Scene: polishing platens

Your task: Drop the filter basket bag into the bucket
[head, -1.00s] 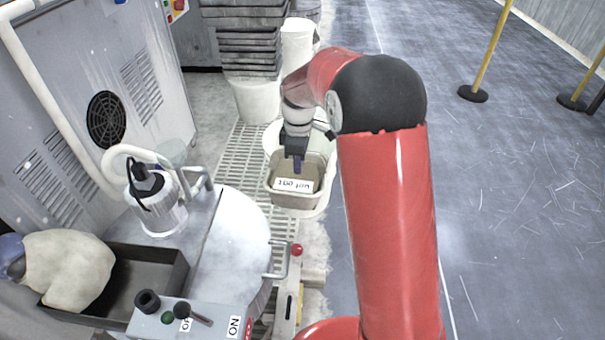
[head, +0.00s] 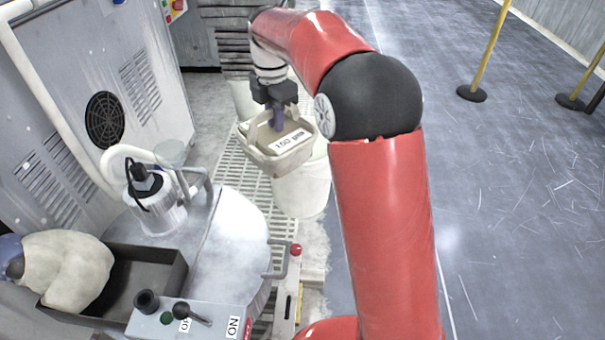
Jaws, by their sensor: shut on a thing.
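My gripper (head: 277,112) is shut on the purple grip of a beige filter basket (head: 276,160) with a white label that seems to read 100 µm. The basket hangs tilted in the air, above and to the left of a white bucket (head: 303,192), and covers part of the bucket's mouth. The bucket stands on the floor beside the grating. I cannot see the basket's inside clearly, nor tell a separate bag in it. A cream bag-like thing (head: 68,270) with a blue end lies at the dark tray on the left.
A round machine top (head: 225,250) with handles and a metal canister (head: 157,205) stands left of the basket. The dark tray (head: 140,272) and a control box (head: 190,318) are in front. Stacked grey trays (head: 222,40) stand behind. The right floor is clear up to yellow posts (head: 487,50).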

